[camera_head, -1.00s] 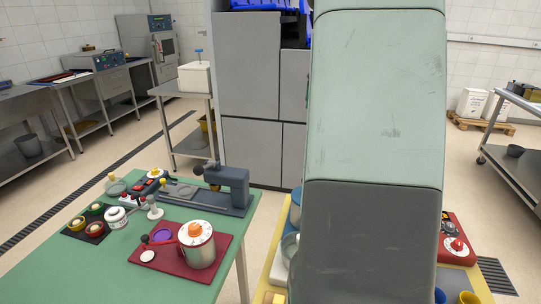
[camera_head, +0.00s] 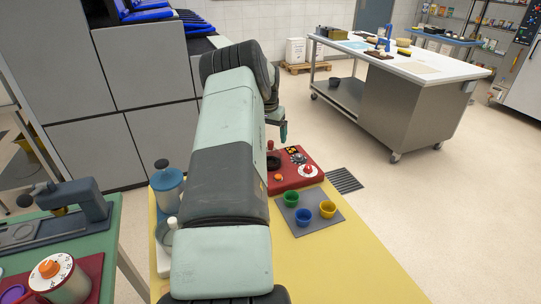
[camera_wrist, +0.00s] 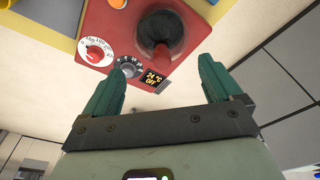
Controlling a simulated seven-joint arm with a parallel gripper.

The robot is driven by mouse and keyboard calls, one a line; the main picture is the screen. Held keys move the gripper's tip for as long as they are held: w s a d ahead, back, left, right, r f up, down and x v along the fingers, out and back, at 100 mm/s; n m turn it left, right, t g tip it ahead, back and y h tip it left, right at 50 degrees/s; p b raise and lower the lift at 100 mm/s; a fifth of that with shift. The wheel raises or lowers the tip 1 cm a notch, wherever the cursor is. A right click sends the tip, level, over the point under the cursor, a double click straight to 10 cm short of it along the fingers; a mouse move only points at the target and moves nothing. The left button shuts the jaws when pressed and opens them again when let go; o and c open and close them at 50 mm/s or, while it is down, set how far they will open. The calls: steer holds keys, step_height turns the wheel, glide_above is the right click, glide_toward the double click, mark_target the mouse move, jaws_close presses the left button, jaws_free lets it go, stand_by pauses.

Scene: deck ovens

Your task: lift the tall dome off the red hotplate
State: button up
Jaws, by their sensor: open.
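The red hotplate (camera_head: 308,180) sits at the far edge of the yellow table, with a dial and small controls on top. It also shows in the wrist view (camera_wrist: 90,20), with a white dial and a small display reading "24 °C OFF". A dark dome (camera_wrist: 158,22) with a brownish-red knob (camera_wrist: 161,54) stands on it in the wrist view. In the head view my arm partly hides the dome. My gripper (camera_wrist: 165,66) is open and empty, its two green fingers apart, with the knob appearing between and beyond their tips. In the head view a fingertip (camera_head: 283,132) shows above the hotplate.
Green, blue and yellow cups stand on a grey mat (camera_head: 311,222) in front of the hotplate. A blue-lidded container (camera_head: 168,186) is left of my arm. The yellow table (camera_head: 340,270) is clear at front right. A green table (camera_head: 112,235) stands to the left.

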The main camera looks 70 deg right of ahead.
mark_target(271, 142)
steer(key=shift+w+d+f, duration=0.1)
steer(key=shift+d+f, duration=0.15)
steer(key=shift+f, duration=1.1)
steer(key=shift+d+f, duration=0.2)
steer(key=shift+f, duration=1.15)
steer(key=c, duration=1)
